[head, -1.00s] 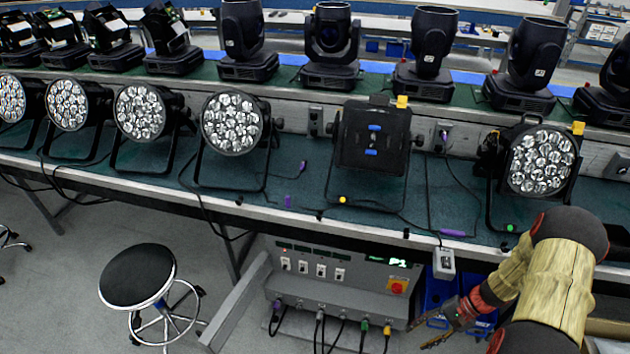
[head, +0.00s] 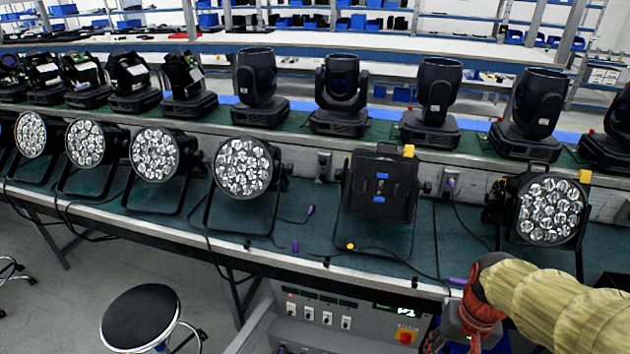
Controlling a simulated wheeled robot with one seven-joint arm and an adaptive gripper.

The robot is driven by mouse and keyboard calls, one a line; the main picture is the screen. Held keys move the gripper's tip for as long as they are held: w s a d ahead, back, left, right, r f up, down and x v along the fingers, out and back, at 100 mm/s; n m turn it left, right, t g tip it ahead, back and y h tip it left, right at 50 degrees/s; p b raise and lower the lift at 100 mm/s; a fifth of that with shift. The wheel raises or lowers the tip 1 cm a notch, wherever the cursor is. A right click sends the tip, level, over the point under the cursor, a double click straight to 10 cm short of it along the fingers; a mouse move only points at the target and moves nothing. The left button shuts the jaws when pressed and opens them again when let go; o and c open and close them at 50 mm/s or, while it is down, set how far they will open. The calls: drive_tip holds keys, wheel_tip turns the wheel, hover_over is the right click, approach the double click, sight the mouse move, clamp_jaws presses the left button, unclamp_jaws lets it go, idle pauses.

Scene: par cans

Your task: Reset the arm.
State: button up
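My arm, in a tan ribbed sleeve, comes in from the right edge of the head view. Its red and dark wrist part hangs over the front edge of the green-topped bench (head: 330,262), in front of the grey control box. My gripper (head: 450,344) is at the bottom edge of the view, below the wrist. Its fingers are mostly cut off or hidden, so I cannot tell whether it is open or holds anything.
Par cans with lit-looking lens faces line the bench, one (head: 546,210) just above my arm. A back-turned par can (head: 380,186) stands left of it. Moving heads (head: 437,102) stand behind. A control box (head: 340,318) is under the bench. A round stool (head: 141,318) stands lower left.

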drive_tip(key=s+a+r+n+t, duration=0.2)
drive_tip(key=a+r, duration=0.2)
drive_tip(key=r, duration=0.3)
drive_tip(key=s+a+r+n+t+p, duration=0.1)
drive_tip(key=s+a+r+t, duration=0.1)
drive_tip(key=r, duration=0.6)
drive_tip(key=shift+a+n+t, duration=0.4)
drive_tip(key=shift+a+t, duration=0.4)
drive_tip(key=shift+a, duration=0.25)
